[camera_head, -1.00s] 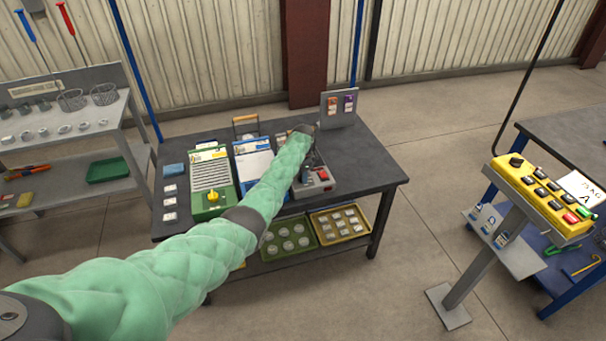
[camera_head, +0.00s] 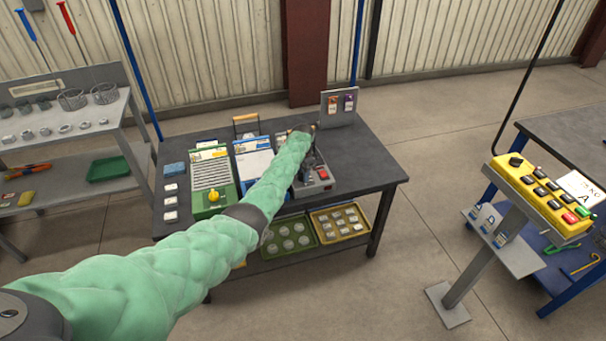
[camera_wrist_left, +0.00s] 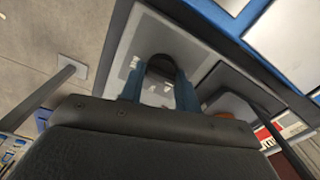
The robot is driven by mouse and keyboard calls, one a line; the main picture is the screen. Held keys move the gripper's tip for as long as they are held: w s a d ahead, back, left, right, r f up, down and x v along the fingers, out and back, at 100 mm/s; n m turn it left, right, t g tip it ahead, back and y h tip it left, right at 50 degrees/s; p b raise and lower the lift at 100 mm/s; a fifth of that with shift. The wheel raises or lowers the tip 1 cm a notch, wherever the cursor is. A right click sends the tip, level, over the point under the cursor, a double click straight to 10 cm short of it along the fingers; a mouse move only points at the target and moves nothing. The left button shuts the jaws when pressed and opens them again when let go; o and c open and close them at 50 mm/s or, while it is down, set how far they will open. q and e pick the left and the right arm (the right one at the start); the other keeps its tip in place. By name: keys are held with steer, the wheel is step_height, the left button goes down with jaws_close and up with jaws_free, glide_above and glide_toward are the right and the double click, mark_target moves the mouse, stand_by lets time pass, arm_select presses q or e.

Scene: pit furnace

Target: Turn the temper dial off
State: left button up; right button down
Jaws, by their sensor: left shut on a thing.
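My left arm reaches across the table to a grey control box (camera_head: 323,188) with a red button. My left gripper (camera_wrist_left: 160,92) has its two blue fingers on either side of a dark rounded knob (camera_wrist_left: 160,66) on a pale grey panel, and it is shut on this knob. I take the knob to be the temper dial, but no label is readable. In the head view the fingers and knob are mostly hidden behind my green sleeve. The knob's pointer direction cannot be told. My right gripper is not in view.
A green unit with a yellow knob (camera_head: 212,196) and a blue-framed white board (camera_head: 254,160) stand left of the box. An upright grey panel (camera_head: 338,107) with two tags stands behind it. A yellow button console (camera_head: 540,197) stands at the right. The table's right end is clear.

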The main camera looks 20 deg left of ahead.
arm_select(q)
steer(key=o, duration=0.9)
steer(key=shift+o, duration=0.2)
